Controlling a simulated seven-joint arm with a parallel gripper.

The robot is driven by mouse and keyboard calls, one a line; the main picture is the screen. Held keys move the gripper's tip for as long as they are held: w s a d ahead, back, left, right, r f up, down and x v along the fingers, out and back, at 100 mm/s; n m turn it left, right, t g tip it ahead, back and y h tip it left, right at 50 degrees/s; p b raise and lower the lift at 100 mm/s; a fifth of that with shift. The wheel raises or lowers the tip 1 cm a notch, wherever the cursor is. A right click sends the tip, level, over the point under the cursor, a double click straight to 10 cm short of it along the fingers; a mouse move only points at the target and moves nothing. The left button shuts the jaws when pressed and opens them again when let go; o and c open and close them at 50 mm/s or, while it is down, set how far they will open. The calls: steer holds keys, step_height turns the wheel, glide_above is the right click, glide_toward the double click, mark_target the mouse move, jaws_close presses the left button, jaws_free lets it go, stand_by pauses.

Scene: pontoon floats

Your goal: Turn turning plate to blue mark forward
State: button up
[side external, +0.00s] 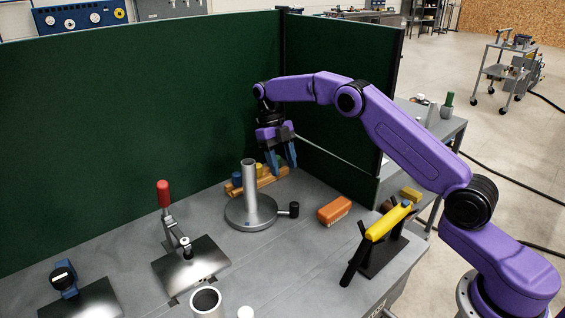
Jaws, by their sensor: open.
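The turning plate (235,216) is a grey round disc on the table, with an upright grey post (250,185) rising from it. A short side handle with a black knob (294,209) sticks out to the right. A small bluish spot shows near the disc's front edge, too small to tell for sure whether it is the blue mark. My gripper (283,168) is open with blue fingers pointing down. In the picture it is above and to the right of the post, apart from the plate and handle. Nothing shows between its fingers.
A wooden rack (262,180) with coloured pegs is behind the plate, partly behind my gripper. An orange-red brush (334,210) and a yellow-topped black stand (388,221) are to the right. A red-handled clamp (164,195) is left, a grey cup (206,302) in front. Green panels (140,120) close the back.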

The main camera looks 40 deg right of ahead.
steer(key=shift+w, duration=0.15)
steer(key=c, duration=0.8)
steer(key=w+t, duration=0.1)
steer(key=w+t+h, duration=0.1)
steer(key=w, duration=0.1)
steer(key=w+t, duration=0.1)
steer(key=shift+w+a+r+m+t, duration=0.15)
steer(key=shift+w+a+m+t, duration=0.15)
steer(key=shift+a, duration=0.1)
jaws_close()
steer(key=a+r+m+t+y, duration=0.2)
steer(key=a+r+m+t, duration=0.35)
steer(key=a, duration=0.85)
steer(key=s+f+m+t+y, duration=0.2)
steer(key=s+m, duration=0.2)
steer(key=s, duration=0.1)
steer(key=s+d+f+m+h, duration=0.2)
steer(key=s+d+f+m, duration=0.2)
steer(key=s+d+m, duration=0.35)
steer(key=s+d+f+m+h, duration=0.1)
steer(key=s+d+f+m, duration=0.2)
steer(key=s+d+m, duration=0.5)
steer(key=shift+m+t, duration=0.35)
steer(key=shift+m, duration=0.05)
steer(key=shift+a+x, duration=0.35)
steer(key=shift+x, duration=1.4)
steer(key=shift+a+x, duration=0.35)
steer(key=shift+x, duration=1.4)
steer(key=shift+a+x, duration=0.3)
steer(key=shift+x, duration=1.5)
